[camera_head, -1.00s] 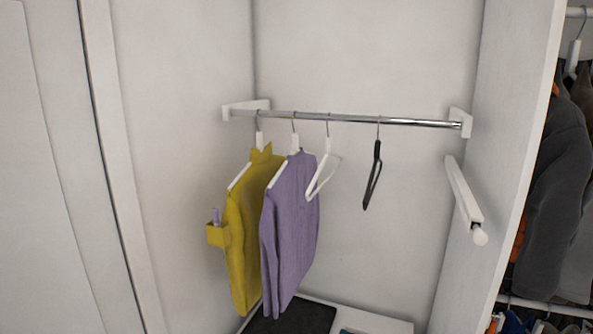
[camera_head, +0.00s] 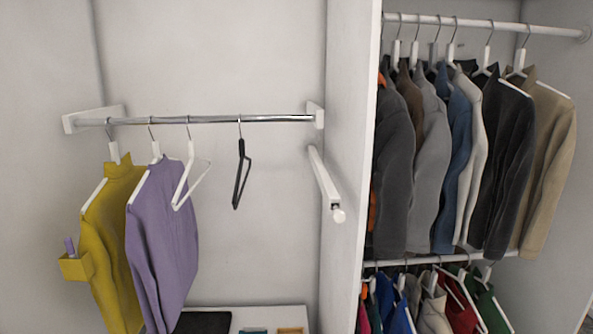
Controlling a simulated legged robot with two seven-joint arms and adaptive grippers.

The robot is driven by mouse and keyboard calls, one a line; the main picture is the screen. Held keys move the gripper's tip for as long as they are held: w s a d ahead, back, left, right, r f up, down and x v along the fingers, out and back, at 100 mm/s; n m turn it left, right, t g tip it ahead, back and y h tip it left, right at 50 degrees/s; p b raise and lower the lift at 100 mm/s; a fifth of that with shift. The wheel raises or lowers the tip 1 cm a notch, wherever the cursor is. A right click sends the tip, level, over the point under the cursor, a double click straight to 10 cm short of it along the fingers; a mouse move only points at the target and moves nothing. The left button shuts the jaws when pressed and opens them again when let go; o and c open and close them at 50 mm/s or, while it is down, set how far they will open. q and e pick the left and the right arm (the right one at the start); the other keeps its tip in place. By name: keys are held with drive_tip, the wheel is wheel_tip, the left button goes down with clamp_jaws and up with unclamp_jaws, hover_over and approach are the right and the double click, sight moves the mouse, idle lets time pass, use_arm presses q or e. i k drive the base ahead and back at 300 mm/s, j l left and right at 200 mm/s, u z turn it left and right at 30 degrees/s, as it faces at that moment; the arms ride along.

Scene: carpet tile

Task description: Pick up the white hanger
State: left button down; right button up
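An empty white hanger (camera_head: 187,178) hangs by its metal hook from the chrome rail (camera_head: 225,119) in the left closet section. It is just right of a purple sweater (camera_head: 165,235), which hangs on another white hanger. A yellow sweater (camera_head: 112,245) hangs on a white hanger farther left. An empty black hanger (camera_head: 240,175) hangs to the right of the empty white one, apart from it. Neither of my grippers shows in the head view.
A white bar with a rounded end (camera_head: 326,185) juts out from the divider panel (camera_head: 350,130). Right of the panel, several jackets (camera_head: 430,160) hang from an upper rail (camera_head: 460,22), with colourful clothes (camera_head: 440,300) below. A dark item (camera_head: 203,322) lies on the shelf underneath.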

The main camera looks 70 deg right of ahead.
sight(191, 152)
drive_tip(key=z, duration=1.75)
